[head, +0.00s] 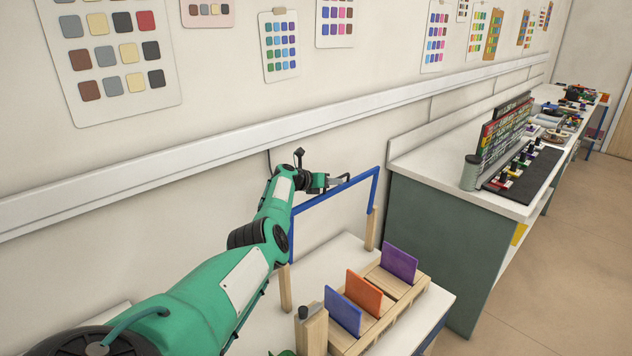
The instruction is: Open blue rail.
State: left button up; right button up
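The blue rail (355,181) is a bar with bent-down ends, raised on two wooden posts (371,231) at the back of a white table, near the wall. My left arm reaches in from the lower left, and its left gripper (345,178) is at the upper edge of the rail, around the middle of its span. The dark fingers are small and partly overlap the bar in the picture. I cannot tell whether they touch the rail or how far apart they are. My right gripper is out of view.
A wooden rack with upright blue (343,311), orange (364,293) and purple (399,262) panels stands on the white table (440,297), in front of the rail. A green-sided counter (440,240) with a dark tool rack is to the right. A wall ledge (150,172) runs behind.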

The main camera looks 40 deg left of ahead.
pick_arm(q)
jog(key=shift+p+v, duration=0.75)
jog(key=shift+v, duration=0.35)
jog(key=shift+s+a+r, duration=0.1)
jog(key=shift+s, duration=0.2)
jog(key=b+v, duration=0.1)
jog(key=v, duration=0.9)
jog(key=shift+s, duration=0.35)
jog(key=shift+a, duration=0.15)
